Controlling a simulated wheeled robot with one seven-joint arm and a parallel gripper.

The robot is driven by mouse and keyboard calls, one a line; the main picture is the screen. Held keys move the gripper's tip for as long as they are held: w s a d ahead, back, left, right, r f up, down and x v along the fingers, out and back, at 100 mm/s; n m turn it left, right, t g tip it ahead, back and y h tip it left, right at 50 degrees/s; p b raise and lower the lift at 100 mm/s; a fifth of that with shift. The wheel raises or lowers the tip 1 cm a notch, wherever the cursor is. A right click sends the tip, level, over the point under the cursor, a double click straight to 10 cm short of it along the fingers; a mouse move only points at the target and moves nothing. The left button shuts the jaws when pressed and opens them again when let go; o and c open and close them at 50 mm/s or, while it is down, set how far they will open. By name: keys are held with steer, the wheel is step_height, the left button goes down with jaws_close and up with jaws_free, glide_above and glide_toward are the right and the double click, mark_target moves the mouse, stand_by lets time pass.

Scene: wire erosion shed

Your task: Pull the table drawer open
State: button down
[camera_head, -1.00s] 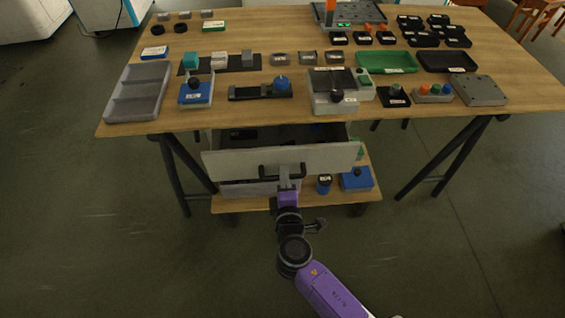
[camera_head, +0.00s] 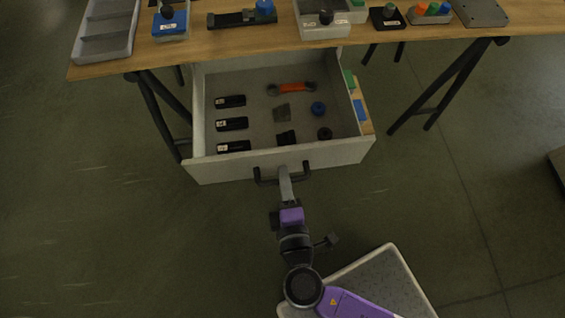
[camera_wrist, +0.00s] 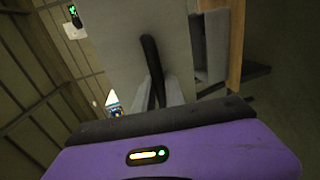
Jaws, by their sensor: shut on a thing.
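The table drawer (camera_head: 350,150) stands far out from under the wooden table (camera_head: 225,44) in the head view, its inside in plain sight. Its pale front carries a dark bar handle (camera_head: 262,181). My gripper (camera_head: 285,176) is shut on the middle of that handle. In the wrist view the dark handle (camera_wrist: 151,60) runs up from between my fingers, close to the pale drawer front (camera_wrist: 110,45). The fingertips are partly hidden there.
Dark trestle legs (camera_head: 440,90) stand on both sides.

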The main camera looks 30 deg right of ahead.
steer(key=shift+s+a, duration=0.1)
steer(key=shift+s, duration=0.05)
steer(key=c, duration=1.4)
jaws_free()
steer(key=shift+c, duration=0.2)
steer(key=v, duration=0.7)
steer(key=shift+s, duration=0.4)
steer(key=shift+a, duration=0.1)
